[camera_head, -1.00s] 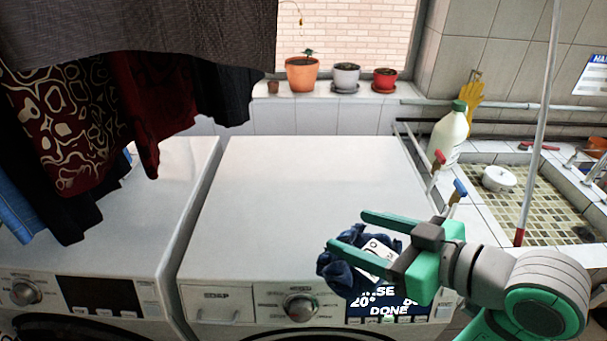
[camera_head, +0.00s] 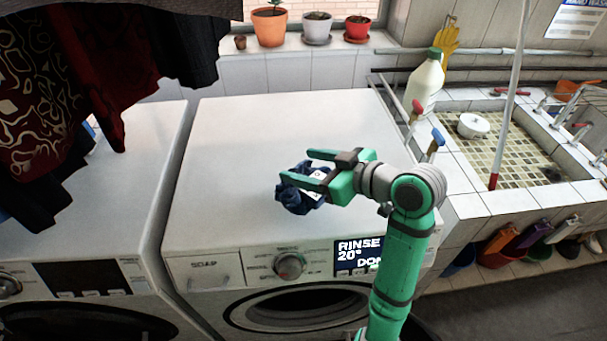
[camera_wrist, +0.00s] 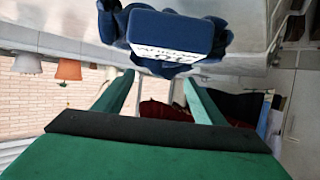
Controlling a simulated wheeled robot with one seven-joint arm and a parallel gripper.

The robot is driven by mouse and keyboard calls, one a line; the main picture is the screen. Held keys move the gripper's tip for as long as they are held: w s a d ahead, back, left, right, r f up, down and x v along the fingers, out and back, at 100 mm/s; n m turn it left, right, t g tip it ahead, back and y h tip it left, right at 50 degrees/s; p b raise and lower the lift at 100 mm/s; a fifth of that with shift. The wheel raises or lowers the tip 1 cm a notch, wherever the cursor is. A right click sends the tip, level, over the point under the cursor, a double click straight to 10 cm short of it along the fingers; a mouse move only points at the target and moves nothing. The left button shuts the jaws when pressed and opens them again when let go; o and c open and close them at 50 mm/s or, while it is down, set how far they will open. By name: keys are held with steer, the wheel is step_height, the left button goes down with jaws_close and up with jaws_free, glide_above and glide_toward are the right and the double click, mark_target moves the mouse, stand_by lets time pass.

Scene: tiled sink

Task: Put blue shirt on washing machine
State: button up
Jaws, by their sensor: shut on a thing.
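The blue shirt (camera_head: 292,200) is a crumpled dark blue bundle with a white-lettered tag on it. My gripper (camera_head: 298,168) is shut on it, its green fingers held wide apart by the bundle. The shirt is over the front part of the right washing machine's white top (camera_head: 270,130); I cannot tell whether it touches that top. In the wrist view the shirt (camera_wrist: 170,40) shows at the fingertips of my gripper (camera_wrist: 158,82), its tag facing the camera. Part of the shirt is hidden behind the fingers.
A second white machine (camera_head: 130,200) stands at the left, with dark clothes (camera_head: 90,80) hanging over it. Flower pots (camera_head: 268,25) line the window ledge. A white bottle (camera_head: 425,82) and a tiled sink (camera_head: 490,150) are at the right. Most of the right machine's top is clear.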

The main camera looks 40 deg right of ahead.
steer(key=shift+w+a+f, duration=0.1)
steer(key=shift+w+f, duration=0.5)
steer(key=shift+f, duration=0.1)
steer(key=shift+w+f, duration=0.15)
steer(key=shift+f, duration=1.5)
steer(key=o, duration=1.5)
steer(key=shift+f, duration=0.1)
steer(key=shift+o, duration=0.2)
steer(key=v, duration=1.2)
steer(key=shift+d, duration=0.2)
